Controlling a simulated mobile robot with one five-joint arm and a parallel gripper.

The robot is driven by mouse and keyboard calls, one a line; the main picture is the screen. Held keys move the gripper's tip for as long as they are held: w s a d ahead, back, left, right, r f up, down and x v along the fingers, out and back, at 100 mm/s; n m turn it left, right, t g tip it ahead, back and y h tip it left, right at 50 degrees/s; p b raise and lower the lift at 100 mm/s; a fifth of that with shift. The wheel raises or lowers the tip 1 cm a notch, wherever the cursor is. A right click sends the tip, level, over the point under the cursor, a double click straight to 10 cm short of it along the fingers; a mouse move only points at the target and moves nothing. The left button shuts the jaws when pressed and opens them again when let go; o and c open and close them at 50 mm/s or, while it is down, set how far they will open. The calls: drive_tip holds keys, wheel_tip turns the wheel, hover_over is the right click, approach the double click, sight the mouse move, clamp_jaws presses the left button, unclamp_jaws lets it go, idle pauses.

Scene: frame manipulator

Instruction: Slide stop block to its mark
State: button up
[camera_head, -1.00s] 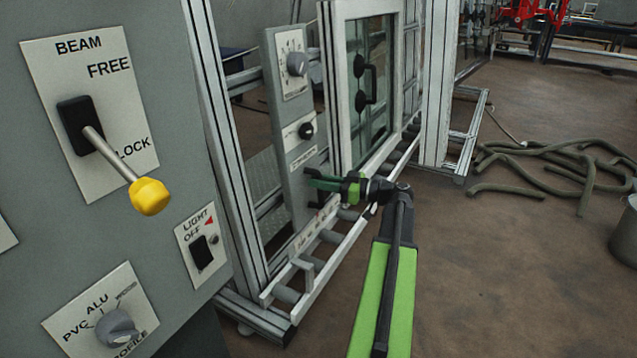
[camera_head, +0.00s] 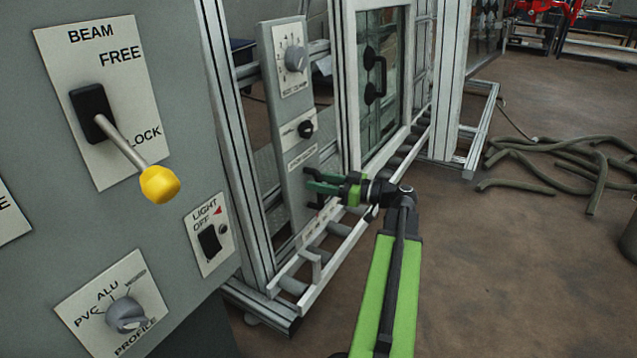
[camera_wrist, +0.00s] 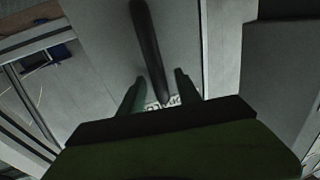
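A tall narrow grey panel (camera_head: 289,110) stands on the aluminium frame and carries a dark bar handle (camera_head: 308,190) low on its face. My gripper (camera_head: 316,182) is at this handle. In the wrist view its two fingers (camera_wrist: 157,82) are spread, with the bar between them and visible gaps on both sides. A small red detail near the handle is partly hidden by my gripper. I cannot clearly tell the stop block or its mark.
A grey cabinet (camera_head: 50,210) with a yellow-knobbed lever (camera_head: 160,184) fills the left. A glazed window frame (camera_head: 349,70) stands behind my gripper above a roller track (camera_head: 335,240). Hoses (camera_head: 560,160) lie on the floor at right; the floor in front is clear.

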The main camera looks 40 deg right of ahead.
drive_tip(key=shift+s, duration=0.1)
drive_tip(key=v, duration=1.7)
drive_tip(key=shift+s+d, duration=0.1)
